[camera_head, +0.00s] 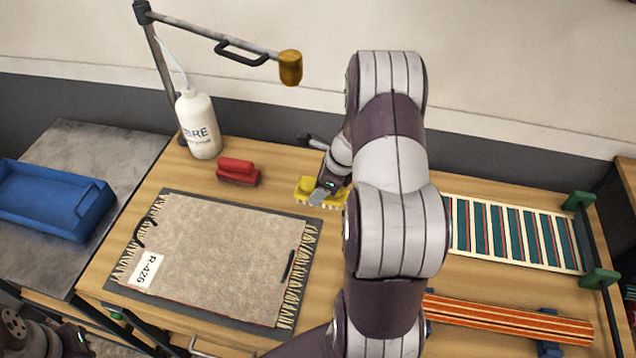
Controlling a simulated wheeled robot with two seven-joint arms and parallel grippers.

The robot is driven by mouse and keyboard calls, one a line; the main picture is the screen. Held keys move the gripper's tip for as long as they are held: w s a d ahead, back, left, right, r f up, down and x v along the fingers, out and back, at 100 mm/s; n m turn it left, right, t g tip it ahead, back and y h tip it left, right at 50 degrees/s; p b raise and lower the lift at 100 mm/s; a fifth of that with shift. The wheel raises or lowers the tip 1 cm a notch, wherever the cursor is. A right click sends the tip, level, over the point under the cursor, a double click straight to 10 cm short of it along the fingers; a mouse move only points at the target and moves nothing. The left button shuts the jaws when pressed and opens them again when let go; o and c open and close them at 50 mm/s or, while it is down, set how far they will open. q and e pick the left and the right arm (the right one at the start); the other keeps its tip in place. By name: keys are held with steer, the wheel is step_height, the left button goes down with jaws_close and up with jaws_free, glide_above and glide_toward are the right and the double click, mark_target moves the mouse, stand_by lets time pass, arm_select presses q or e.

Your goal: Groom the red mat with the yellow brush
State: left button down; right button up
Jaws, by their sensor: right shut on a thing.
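The yellow brush (308,188) is on the wooden table behind the mat's right corner, bristles down. My right gripper (325,190) is shut on it from above; the arm hides part of the gripper. A fringed mat (215,255) lies flat on a dark grey underlay (172,305). Its face looks grey-beige, with a thin reddish line along the near edge. It bears a white label reading R-426 (146,271) and dark marks at left and right. A dark part of my left arm shows at the bottom left corner, but its gripper does not show.
A red brush (238,171) lies behind the mat. A white bottle (199,124) stands by a post with an overhanging arm and brass head (290,67). A blue tray (48,201) is at left. Striped rugs (515,235) (510,320) lie at right by a green-ended rack (600,277).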

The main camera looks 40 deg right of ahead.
steer(key=shift+o, duration=1.2)
steer(key=a, duration=0.2)
steer(key=w+a+r+n+p, duration=0.1)
steer(key=a, duration=0.2)
steer(key=w+a+r+n+p, duration=0.1)
steer(key=a, duration=0.1)
steer(key=shift+a+r+g+y, duration=0.1)
steer(key=shift+a+g+y, duration=0.1)
steer(key=shift+g+y, duration=0.2)
steer(key=s+a+r+n+g+y+p, duration=0.1)
steer(key=s+a+n+g+p, duration=0.1)
steer(key=s+a+n, duration=0.5)
steer(key=s+a+n+g+p, duration=0.2)
steer(key=a+n, duration=0.1)
steer(key=a, duration=0.7)
steer(key=s+f+n+b, duration=0.1)
steer(key=f+n, duration=0.1)
steer(key=s+f+n+g+b, duration=0.1)
steer(key=s+f+n+b, duration=0.1)
steer(key=s+a+f+n+h+b, duration=0.1)
steer(key=s+f+n+b, duration=0.1)
steer(key=shift+g, duration=0.3)
steer(key=shift+r, duration=0.15)
